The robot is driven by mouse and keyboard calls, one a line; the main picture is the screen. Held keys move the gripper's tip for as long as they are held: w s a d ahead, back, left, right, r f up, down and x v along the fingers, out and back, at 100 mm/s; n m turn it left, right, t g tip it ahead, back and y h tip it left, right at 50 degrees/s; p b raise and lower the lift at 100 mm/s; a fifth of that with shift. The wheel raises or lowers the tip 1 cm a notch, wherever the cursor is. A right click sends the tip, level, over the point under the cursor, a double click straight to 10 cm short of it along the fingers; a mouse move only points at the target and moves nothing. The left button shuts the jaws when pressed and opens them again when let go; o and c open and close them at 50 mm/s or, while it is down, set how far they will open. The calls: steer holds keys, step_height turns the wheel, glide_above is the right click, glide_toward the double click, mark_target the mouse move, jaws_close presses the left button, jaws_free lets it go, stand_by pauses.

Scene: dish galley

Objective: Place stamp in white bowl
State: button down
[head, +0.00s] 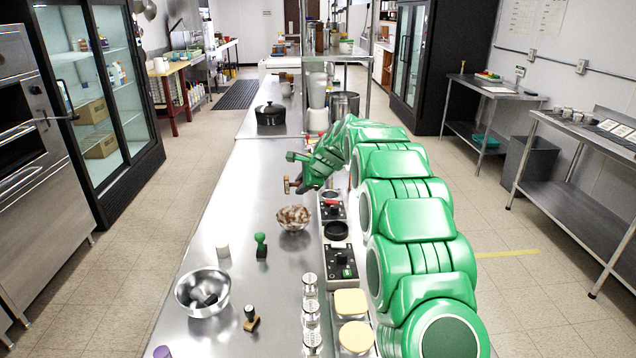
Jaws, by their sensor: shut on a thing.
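My gripper (300,173) is over the counter, to the right of the middle aisle side, shut on a small stamp (287,185) with a tan wooden part. The held stamp is small and partly hidden by the gripper. No plain white bowl shows clearly. A steel bowl (183,290) at the near left holds a dark object. A green-handled stamp (261,243) and a black-and-wood stamp (250,320) stand on the counter.
A white cylinder (222,250) stands near the steel bowl. Glass shakers (310,312), yellow-topped containers (350,302) and dark control units (341,264) line the counter's right. A black pot (270,115) stands farther back. The counter's left strip (240,190) is clear.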

steer(key=shift+a+f, duration=0.25)
steer(key=shift+a, duration=0.15)
glide_toward(301, 209)
steer(key=shift+w+a+f, duration=0.1)
steer(key=shift+a+f, duration=2.1)
steer(key=shift+f, duration=0.3)
steer(key=c, duration=0.8)
jaws_free()
steer(key=shift+r, duration=0.15)
